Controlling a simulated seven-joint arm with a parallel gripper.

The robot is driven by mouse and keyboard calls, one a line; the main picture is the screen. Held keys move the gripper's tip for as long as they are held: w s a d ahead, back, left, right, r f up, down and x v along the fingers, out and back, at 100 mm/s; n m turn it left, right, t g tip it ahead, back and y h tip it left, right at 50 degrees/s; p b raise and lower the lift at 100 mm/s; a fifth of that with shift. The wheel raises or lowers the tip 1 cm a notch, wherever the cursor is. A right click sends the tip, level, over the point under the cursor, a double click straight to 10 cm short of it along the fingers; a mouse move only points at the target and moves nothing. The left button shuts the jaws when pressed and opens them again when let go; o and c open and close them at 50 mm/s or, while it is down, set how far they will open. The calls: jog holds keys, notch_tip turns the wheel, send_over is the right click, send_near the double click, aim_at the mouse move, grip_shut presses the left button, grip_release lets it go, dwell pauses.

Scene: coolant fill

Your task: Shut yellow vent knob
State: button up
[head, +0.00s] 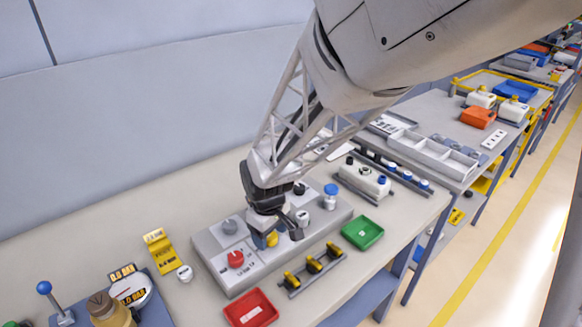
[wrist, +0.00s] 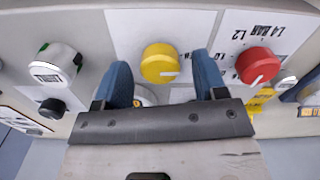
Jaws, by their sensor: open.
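The yellow vent knob (wrist: 160,62) is round with a white pointer mark on its lower right edge in the wrist view. It sits on a pale plate of the grey panel (head: 222,274). My gripper (wrist: 161,72) is open, with one blue finger at the lower left of the knob and one at the lower right. Gaps show between the fingers and the knob, and nothing is held. In the head view my gripper (head: 274,228) is low over the panel and partly hides the yellow parts there.
A red knob (head: 236,259) is beside it on the panel; it also shows in the wrist view (wrist: 257,65). A white knob (wrist: 58,63) is on the other side. A red tray (head: 250,308), a green tray (head: 362,233) and a rack of yellow-black parts (head: 313,266) lie in front.

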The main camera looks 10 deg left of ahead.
jog(key=shift+f, duration=0.3)
jog(key=c, duration=0.9)
